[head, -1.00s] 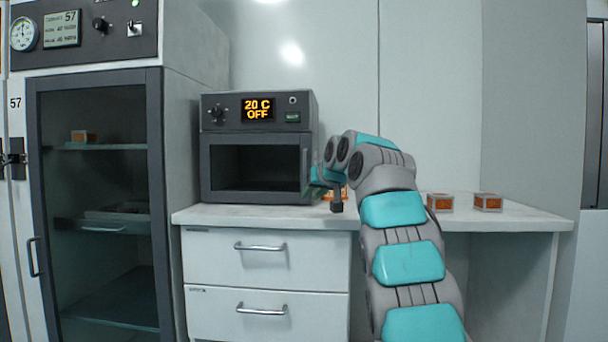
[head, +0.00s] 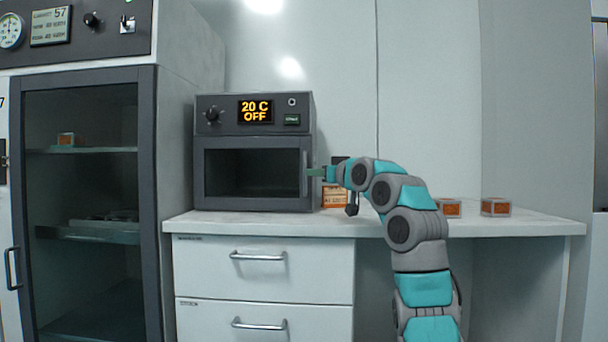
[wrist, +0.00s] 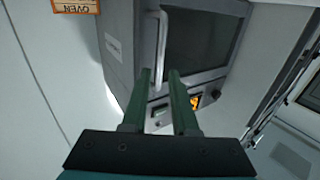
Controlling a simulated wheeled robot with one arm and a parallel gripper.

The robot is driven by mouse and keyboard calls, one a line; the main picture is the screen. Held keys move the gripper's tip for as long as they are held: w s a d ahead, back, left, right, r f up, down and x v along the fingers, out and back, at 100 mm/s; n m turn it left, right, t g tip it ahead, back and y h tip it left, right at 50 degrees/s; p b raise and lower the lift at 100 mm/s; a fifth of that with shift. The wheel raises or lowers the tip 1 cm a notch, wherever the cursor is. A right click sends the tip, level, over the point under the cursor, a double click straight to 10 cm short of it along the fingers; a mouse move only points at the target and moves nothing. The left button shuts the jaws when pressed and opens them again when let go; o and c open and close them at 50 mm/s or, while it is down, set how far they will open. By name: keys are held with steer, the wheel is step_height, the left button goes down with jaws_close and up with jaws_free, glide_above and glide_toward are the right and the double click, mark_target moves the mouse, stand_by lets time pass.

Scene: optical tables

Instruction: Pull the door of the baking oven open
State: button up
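The baking oven (head: 254,107) is a dark grey box on the counter, its display reading "20 C OFF". Its door (head: 252,172) with a dark window is closed. A vertical bar handle (head: 306,172) runs along the door's right edge. In the wrist view the oven appears rotated, with the pale handle (wrist: 161,38) above and between my fingers. My gripper (head: 312,172) reaches the handle from the right. In the wrist view its two green fingers (wrist: 159,74) are apart, with the handle's lower part in line with the gap. Whether they touch it, I cannot tell.
An orange-labelled box (head: 334,197) stands right of the oven, partly behind my arm. Two small orange boxes (head: 495,207) sit further right on the white counter (head: 540,222). A tall glass-door cabinet (head: 148,200) stands at left. Drawers (head: 262,262) are below the oven.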

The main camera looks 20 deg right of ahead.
mark_target(305, 190)
steer(key=shift+w+a+p, duration=0.2)
steer(key=shift+w+p, duration=0.2)
steer(key=shift+w, duration=0.75)
steer(key=shift+w+a+p, duration=0.25)
steer(key=shift+w+p, duration=0.1)
steer(key=shift+w, duration=0.85)
steer(key=shift+w+a+p, duration=0.2)
steer(key=shift+w+p, duration=0.2)
steer(key=shift+w, duration=0.75)
steer(key=shift+c, duration=0.2)
jaws_close()
